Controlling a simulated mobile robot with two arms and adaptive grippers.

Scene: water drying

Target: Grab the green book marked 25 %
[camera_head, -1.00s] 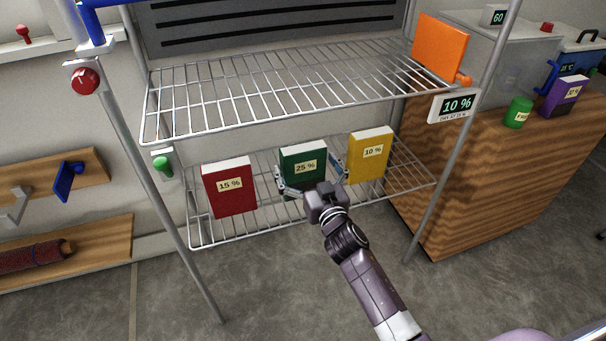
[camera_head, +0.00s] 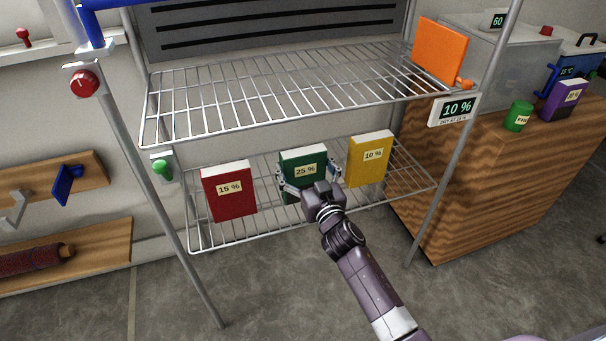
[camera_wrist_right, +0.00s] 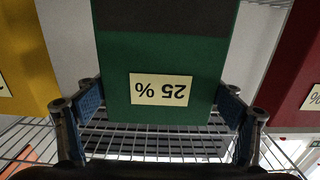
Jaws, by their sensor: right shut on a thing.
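The green book (camera_head: 303,161) with a "25 %" label stands upright on the lower wire shelf (camera_head: 270,222), between a red book and a yellow book. My right gripper (camera_head: 309,178) is shut on it, one finger on each side. In the right wrist view the green book (camera_wrist_right: 160,103) is upside down, with its label facing the camera. The blue finger pads of my right gripper (camera_wrist_right: 160,108) press on its left and right sides. My left gripper is not in view.
The red book (camera_head: 229,190) marked 15 % stands to the left and the yellow book (camera_head: 370,158) marked 10 % to the right, both close by. The upper wire shelf (camera_head: 270,85) spans above. A metal post (camera_head: 455,150) rises at the right, before a wooden cabinet (camera_head: 490,180).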

